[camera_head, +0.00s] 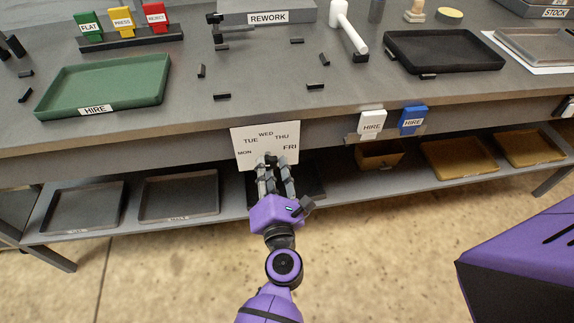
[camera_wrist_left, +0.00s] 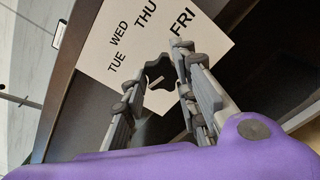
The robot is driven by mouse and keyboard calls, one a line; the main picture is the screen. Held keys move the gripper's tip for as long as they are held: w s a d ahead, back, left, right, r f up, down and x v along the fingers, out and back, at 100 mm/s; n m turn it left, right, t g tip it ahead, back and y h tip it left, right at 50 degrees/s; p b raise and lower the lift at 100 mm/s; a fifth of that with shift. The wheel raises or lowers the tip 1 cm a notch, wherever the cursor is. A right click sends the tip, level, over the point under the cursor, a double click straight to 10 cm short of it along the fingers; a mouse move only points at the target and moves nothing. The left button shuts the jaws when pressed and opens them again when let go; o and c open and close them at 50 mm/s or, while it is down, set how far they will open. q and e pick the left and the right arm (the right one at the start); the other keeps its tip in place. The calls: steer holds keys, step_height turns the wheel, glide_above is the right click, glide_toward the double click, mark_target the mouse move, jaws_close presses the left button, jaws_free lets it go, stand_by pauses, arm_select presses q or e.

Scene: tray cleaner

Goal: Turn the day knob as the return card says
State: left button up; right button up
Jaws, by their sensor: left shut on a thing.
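A white day panel (camera_head: 248,152) lettered MON, TUE, WED, THU and FRI hangs on the bench's front edge. It also shows in the left wrist view (camera_wrist_left: 98,60), tilted, with MON out of sight. The dark day knob (camera_wrist_left: 158,70) sits below the lettering and is partly hidden by my fingers. A short pale mark shows on it; I cannot tell which day it points to. My left gripper (camera_head: 272,166) is shut on the knob, with a finger on each side in the left wrist view (camera_wrist_left: 156,92). I cannot make out a return card. My right gripper is not in view.
White (camera_head: 371,121) and blue (camera_head: 413,119) HIRE tags hang right of the panel. A green HIRE tray (camera_head: 150,82), a black tray (camera_head: 445,50), a white-headed hammer (camera_head: 348,28) and several small black pieces lie on the bench. A lower shelf (camera_head: 230,210) holds trays and bins.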

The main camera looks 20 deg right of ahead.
arm_select(q)
steer(key=m+p, duration=0.2)
steer(key=m, duration=0.1)
steer(key=shift+r, duration=0.25)
steer(key=m+p, duration=0.2)
steer(key=m, duration=0.1)
steer(key=shift+m, duration=0.3)
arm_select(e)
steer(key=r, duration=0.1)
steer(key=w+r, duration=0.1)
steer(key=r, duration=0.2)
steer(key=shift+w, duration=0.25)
arm_select(q)
steer(key=shift+m, duration=0.3)
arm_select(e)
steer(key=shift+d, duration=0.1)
